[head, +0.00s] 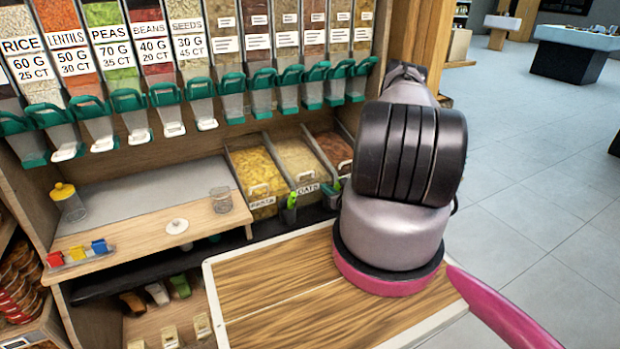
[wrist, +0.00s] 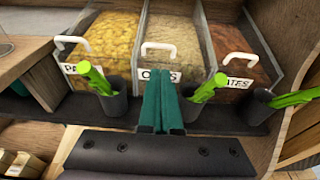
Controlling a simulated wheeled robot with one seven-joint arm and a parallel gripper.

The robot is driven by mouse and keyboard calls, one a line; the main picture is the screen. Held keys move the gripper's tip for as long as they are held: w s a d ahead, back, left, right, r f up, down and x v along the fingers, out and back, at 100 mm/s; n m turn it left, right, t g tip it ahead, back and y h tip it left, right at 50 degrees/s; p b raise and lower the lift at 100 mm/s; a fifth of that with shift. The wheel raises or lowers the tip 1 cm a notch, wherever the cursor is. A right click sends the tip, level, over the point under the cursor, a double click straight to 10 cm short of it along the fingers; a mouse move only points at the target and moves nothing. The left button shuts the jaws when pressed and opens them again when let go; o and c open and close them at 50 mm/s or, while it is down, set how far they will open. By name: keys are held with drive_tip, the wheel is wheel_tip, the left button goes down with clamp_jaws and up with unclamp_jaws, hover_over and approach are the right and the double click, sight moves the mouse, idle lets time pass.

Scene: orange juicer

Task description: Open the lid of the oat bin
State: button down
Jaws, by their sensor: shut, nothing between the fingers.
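The oat bin (head: 300,160) is the middle of three clear-lidded bins, with a white handle and an OATS label, in the head view. In the wrist view the oat bin (wrist: 172,38) is at top centre, its white handle (wrist: 157,49) at the lid's front edge. The lid looks closed. My gripper (wrist: 160,82) has green fingers that are shut together and empty. They point toward the oat bin just below its handle and cover part of the label. I cannot tell whether they touch it.
The pasta bin (wrist: 105,38) is left of the oats and another bin (wrist: 232,55) is right. Black cups with green-handled scoops (wrist: 95,78) stand in front of them. A wooden shelf (head: 140,235) holds jars. A row of dispensers (head: 200,90) hangs above.

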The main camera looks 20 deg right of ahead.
drive_tip(key=x, duration=1.2)
drive_tip(key=shift+w, duration=0.45)
